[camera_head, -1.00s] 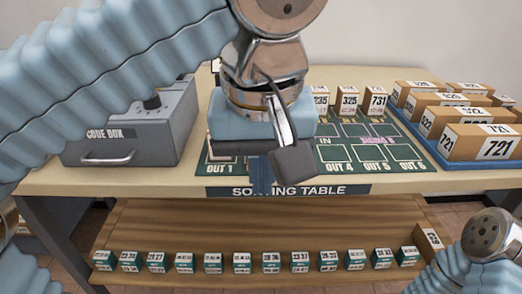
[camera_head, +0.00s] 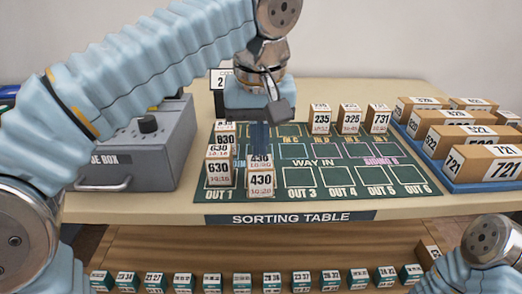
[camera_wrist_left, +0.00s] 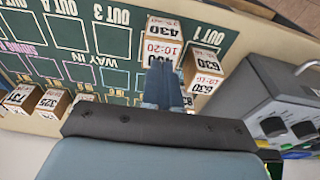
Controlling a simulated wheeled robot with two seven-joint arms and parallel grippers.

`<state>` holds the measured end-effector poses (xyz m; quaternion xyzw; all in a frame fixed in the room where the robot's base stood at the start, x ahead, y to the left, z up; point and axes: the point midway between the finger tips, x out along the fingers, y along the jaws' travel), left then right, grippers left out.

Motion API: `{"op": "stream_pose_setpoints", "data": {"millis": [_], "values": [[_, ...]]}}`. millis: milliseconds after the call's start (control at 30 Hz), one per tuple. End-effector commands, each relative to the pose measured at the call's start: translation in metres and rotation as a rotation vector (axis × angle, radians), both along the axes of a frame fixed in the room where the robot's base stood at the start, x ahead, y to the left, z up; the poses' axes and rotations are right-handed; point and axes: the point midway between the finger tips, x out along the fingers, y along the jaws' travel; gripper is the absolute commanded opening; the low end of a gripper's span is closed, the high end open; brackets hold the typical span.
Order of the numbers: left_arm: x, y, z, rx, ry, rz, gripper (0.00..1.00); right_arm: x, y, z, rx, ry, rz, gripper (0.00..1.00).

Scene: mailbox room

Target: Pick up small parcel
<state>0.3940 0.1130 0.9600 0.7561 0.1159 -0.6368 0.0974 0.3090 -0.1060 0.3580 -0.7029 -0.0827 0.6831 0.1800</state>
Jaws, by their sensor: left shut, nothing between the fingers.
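Small white-labelled parcels stand on the green sorting mat (camera_head: 330,158). At the back stand the parcels marked 235 (camera_head: 320,120), 325 (camera_head: 349,120) and 731 (camera_head: 378,119). My right gripper is out of view.
The grey code box (camera_head: 140,150) stands left of the mat. A lower wooden shelf (camera_head: 280,250) holds a row of small parcels. OUT 3 to OUT 6 are empty.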

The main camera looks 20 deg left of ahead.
Motion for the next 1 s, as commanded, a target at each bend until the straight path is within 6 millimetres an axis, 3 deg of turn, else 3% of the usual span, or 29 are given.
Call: {"op": "stream_pose_setpoints", "data": {"millis": [133,567,800,1000], "values": [[-0.001,0.0,-0.015,0.0,0.001,-0.001,0.0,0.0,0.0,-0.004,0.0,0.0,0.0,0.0],[-0.003,-0.001,-0.021,0.006,0.011,-0.001,0.0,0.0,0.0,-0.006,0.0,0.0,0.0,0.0],[-0.03,-0.01,-0.023,0.006,0.016,-0.003,0.0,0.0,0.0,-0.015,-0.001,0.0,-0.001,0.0],[-0.032,-0.01,-0.023,0.009,0.018,0.002,0.0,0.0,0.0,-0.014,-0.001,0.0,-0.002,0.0]]}}
